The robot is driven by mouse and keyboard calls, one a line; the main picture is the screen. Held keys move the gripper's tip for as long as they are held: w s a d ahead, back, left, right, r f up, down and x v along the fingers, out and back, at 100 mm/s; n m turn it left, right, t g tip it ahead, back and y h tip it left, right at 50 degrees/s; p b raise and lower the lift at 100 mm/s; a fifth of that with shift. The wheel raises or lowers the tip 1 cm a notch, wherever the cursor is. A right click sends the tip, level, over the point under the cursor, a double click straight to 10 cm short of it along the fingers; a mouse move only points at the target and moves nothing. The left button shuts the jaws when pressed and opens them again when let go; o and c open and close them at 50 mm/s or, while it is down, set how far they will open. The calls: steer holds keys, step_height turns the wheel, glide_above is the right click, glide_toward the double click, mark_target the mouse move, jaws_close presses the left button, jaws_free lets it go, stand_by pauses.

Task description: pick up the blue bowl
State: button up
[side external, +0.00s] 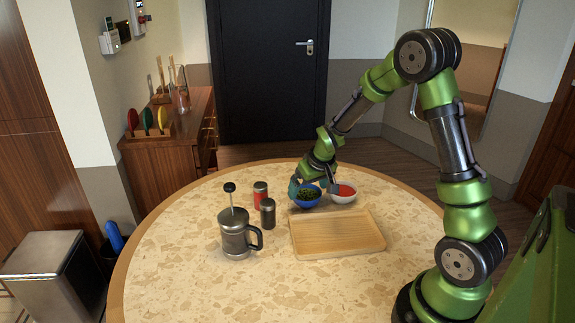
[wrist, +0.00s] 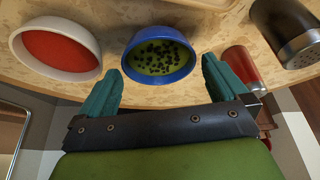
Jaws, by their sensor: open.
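The blue bowl (side external: 307,198) stands on the round table behind the wooden tray, with green contents and dark bits in it. In the wrist view the blue bowl (wrist: 158,54) lies just beyond and between my fingertips. My gripper (wrist: 163,82) has its two teal fingers spread wide, with nothing held between them. In the side view my gripper (side external: 306,187) is low at the bowl, and one finger shows at the bowl's left side. The other finger is hard to make out there. I cannot tell whether either finger touches the bowl.
A white bowl (side external: 343,195) with red contents stands close to the right of the blue bowl. A wooden tray (side external: 338,246) lies in front. A red-bodied shaker (side external: 260,194), a dark shaker (side external: 268,214) and a metal press pot (side external: 236,238) stand to the left. The table's front left is clear.

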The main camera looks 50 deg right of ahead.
mark_target(305, 195)
steer(key=x, duration=0.3)
steer(key=shift+d+f, duration=0.1)
steer(key=shift+f, duration=0.2)
steer(key=c, duration=0.9)
steer(key=shift+r, duration=0.1)
